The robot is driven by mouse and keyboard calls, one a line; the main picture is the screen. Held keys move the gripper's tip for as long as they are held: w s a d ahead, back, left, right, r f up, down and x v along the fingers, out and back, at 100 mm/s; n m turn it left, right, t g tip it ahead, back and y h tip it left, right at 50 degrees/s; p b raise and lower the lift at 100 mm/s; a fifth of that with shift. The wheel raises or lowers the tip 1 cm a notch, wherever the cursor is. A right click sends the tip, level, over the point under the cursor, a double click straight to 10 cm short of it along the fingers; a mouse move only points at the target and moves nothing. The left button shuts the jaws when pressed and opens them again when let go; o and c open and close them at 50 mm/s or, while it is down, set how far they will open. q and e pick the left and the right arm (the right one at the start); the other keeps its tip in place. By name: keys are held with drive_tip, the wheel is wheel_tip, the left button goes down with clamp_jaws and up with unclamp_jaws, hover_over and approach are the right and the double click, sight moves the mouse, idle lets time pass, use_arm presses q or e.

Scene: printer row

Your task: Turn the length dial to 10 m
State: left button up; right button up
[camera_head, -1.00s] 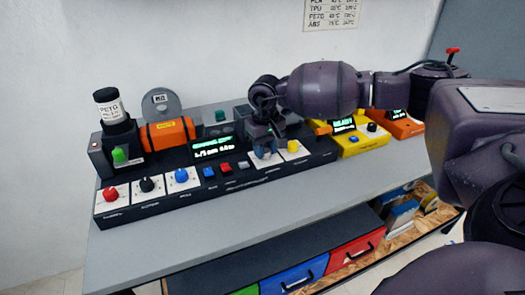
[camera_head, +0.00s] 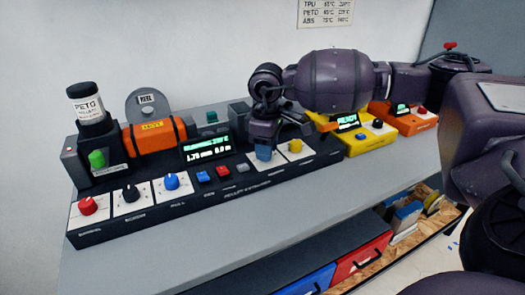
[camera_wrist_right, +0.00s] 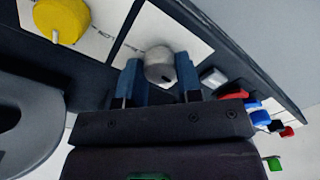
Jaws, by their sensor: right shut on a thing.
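My right gripper (camera_head: 264,153) reaches down onto a white-plated dial on the black extruder panel (camera_head: 215,208). In the right wrist view its two blue-padded fingers (camera_wrist_right: 158,82) sit either side of a light grey dial knob (camera_wrist_right: 159,62) and are shut on it. The knob's label is too small to read, and in the head view the gripper hides the knob. The panel's display (camera_head: 206,148) shows green text that seems to read 1.75 mm and 0.0 m. My left gripper is not in view.
A yellow dial (camera_head: 295,145) stands beside the gripped one; it also shows in the wrist view (camera_wrist_right: 62,20). Blue (camera_head: 202,176), red (camera_head: 222,171) and grey (camera_head: 242,167) buttons lie to the left, then blue, black and red dials.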

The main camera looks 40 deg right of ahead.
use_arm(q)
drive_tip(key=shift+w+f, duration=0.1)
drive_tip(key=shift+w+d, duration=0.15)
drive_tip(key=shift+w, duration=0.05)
use_arm(e)
drive_tip(key=o, duration=0.9)
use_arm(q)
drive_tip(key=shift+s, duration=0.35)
use_arm(e)
drive_tip(key=shift+o, duration=0.2)
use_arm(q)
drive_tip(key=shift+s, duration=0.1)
use_arm(e)
drive_tip(key=shift+r, duration=0.55)
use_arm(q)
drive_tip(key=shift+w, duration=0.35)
use_arm(e)
wheel_tip(320, 180, up, 10)
drive_tip(key=shift+f, duration=0.15)
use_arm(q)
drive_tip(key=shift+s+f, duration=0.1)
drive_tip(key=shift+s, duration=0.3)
